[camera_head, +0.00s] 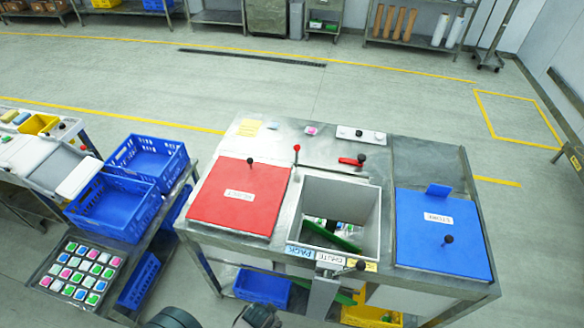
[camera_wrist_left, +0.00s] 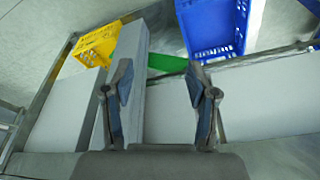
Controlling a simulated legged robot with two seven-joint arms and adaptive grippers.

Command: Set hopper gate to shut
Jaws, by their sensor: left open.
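The grey hopper (camera_head: 368,204) is an open-topped square box in the middle of the steel bench, with a green plate (camera_head: 332,234) sloping inside. At its front edge are "PACK" and "CHUTE" labels and a lever with a black knob (camera_head: 358,265). I cannot tell which part is the gate or how it is set. Part of my left gripper (camera_head: 258,316) shows at the bottom edge, in front of the bench. In the left wrist view my left gripper (camera_wrist_left: 161,95) is open, with a grey panel (camera_wrist_left: 128,75) behind and between its fingers; contact is unclear. My right gripper is out of view.
A red "REJECT" lid (camera_head: 238,197) lies left of the hopper, a blue "STORE" lid (camera_head: 442,228) right. A red-knobbed lever (camera_head: 296,150) and a red handle (camera_head: 352,161) stand behind. Blue crates (camera_head: 110,207) are left. A yellow crate (camera_wrist_left: 97,44) and blue crate (camera_wrist_left: 211,28) are below.

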